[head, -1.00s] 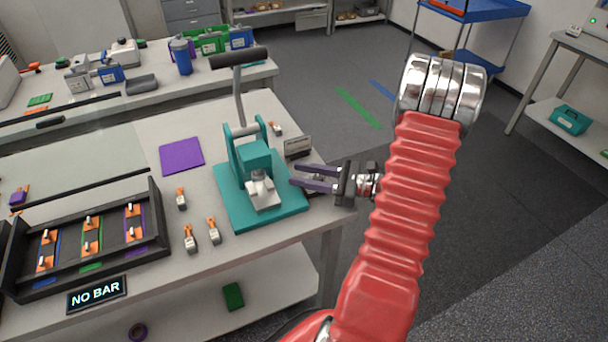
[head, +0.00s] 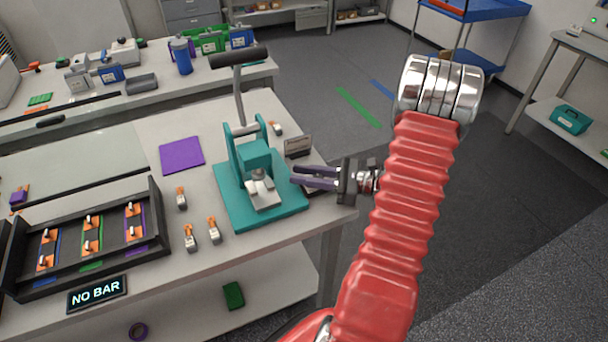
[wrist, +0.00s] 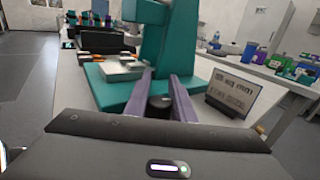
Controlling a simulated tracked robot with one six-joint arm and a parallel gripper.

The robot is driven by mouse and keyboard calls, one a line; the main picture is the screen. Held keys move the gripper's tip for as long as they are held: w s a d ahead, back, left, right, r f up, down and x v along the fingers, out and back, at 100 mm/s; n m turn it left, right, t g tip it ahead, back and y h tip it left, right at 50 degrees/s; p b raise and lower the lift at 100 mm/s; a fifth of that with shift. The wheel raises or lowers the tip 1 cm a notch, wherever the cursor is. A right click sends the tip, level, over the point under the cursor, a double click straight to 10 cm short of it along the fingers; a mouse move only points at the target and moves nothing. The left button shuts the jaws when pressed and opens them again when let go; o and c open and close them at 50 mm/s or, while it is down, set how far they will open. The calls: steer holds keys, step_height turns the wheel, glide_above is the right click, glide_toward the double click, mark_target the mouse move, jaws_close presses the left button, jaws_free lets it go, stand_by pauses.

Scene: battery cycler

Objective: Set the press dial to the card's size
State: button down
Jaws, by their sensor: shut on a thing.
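The teal press (head: 250,165) stands on its base plate at the bench's right end, with its lever raised. It also fills the upper middle of the wrist view (wrist: 178,50). My gripper (head: 294,176) reaches in from the right at the press's side. In the wrist view its two purple fingers (wrist: 160,85) are shut on the dark round dial (wrist: 161,103), one on each side. The dial's marks cannot be read. The size card (wrist: 232,92) stands in a dark holder just right of the fingers; its print ends in "mm", but the number is unclear. The card also shows behind the press (head: 298,145).
Several small orange-and-white clips (head: 190,238) lie left of the press. A purple mat (head: 181,154) lies behind them. Open floor lies right of the bench.

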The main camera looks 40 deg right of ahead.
steer(key=c, duration=1.5)
jaws_free()
steer(key=v, duration=1.3)
steer(key=shift+s+d, duration=0.2)
steer(key=shift+s, duration=0.1)
